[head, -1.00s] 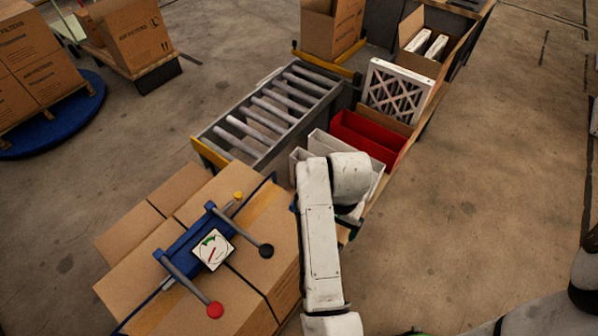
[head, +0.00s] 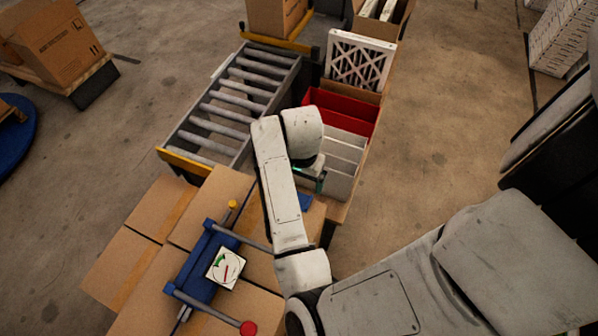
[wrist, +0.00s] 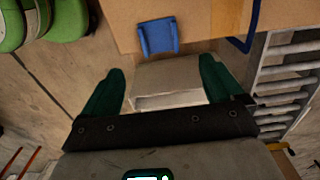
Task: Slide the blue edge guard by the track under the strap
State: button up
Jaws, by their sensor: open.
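A blue edge guard (wrist: 158,37) lies at the edge of a cardboard box top in the wrist view; a small blue part of it shows beside my arm in the head view (head: 306,202). My gripper (wrist: 160,88) is open, its two green fingers spread and empty, with the guard ahead of them and apart. In the head view my gripper (head: 318,178) is mostly hidden by my arm. A blue strap tensioner (head: 205,255) with a dial sits on the strapped boxes (head: 130,262). The strap itself is largely hidden by the tensioner and my arm.
A roller track (head: 232,100) stands behind the boxes. Grey bins (head: 342,165), a red bin (head: 340,112) and a white-framed filter (head: 357,62) stand right of it. A grey panel (wrist: 166,78) shows between my fingers. Open floor (head: 450,110) lies at right.

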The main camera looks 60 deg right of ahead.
notch_tip(320, 180, down, 8)
jog(key=shift+f, duration=0.1)
dwell(0.4)
jog(key=c, duration=1.1)
jog(key=shift+w+a+b, duration=0.1)
jog(key=shift+w+b, duration=0.25)
jog(key=shift+w, duration=2.7)
jog(key=shift+c, duration=0.3)
jog(key=shift+w+a+b, duration=0.15)
jog(key=shift+w+b, duration=1.15)
jog(key=shift+w, duration=1.65)
jog(key=shift+w, duration=0.1)
